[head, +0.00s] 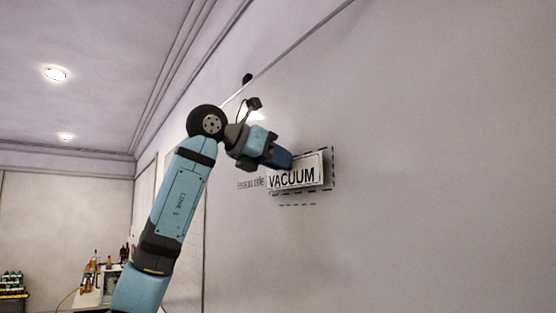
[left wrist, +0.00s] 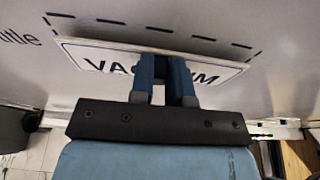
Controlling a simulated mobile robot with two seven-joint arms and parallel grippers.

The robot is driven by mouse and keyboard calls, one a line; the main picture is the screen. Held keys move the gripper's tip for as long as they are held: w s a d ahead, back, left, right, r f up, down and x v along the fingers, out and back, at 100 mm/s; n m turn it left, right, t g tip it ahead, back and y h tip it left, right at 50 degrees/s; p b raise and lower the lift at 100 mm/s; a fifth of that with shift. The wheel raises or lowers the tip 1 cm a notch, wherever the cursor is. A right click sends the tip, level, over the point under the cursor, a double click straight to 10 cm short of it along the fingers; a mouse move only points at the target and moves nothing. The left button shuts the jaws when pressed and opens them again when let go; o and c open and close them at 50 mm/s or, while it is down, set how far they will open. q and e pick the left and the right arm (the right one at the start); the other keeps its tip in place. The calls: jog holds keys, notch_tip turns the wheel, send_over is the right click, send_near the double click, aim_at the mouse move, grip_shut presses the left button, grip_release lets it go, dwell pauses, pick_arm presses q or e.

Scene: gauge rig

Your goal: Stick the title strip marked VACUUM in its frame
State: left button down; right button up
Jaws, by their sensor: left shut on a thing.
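The title strip marked VACUUM (head: 300,174) is a white plate with dark letters and a dark border. My left gripper (head: 288,160) is shut on it near its upper edge in the head view. In the left wrist view the strip (left wrist: 100,55) lies across the blue fingers (left wrist: 168,75), which hide its middle letters. The dashed frame (head: 333,165) is drawn on the pale wall panel behind the strip and shows past its top, right and lower sides. The frame's dashes also show in the left wrist view (left wrist: 140,25). Whether the strip touches the panel cannot be told. My right gripper is not in view.
Small printed lettering (head: 250,183) sits left of the frame on the panel (head: 440,150). The panel is bare to the right. Bottles (head: 90,272) stand on a white bench at the far lower left, with a crate of bottles (head: 13,285) beside it.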

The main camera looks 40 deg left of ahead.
pick_arm(q)
jog(key=shift+w+d, duration=0.1)
jog(key=shift+w, duration=0.2)
dwell(0.5)
jog(key=shift+w+d, duration=0.15)
jog(key=shift+w, duration=0.2)
dwell(0.3)
jog(key=c, duration=1)
grip_release()
jog(key=shift+s, duration=0.15)
jog(key=o, duration=0.5)
jog(key=shift+o, duration=0.2)
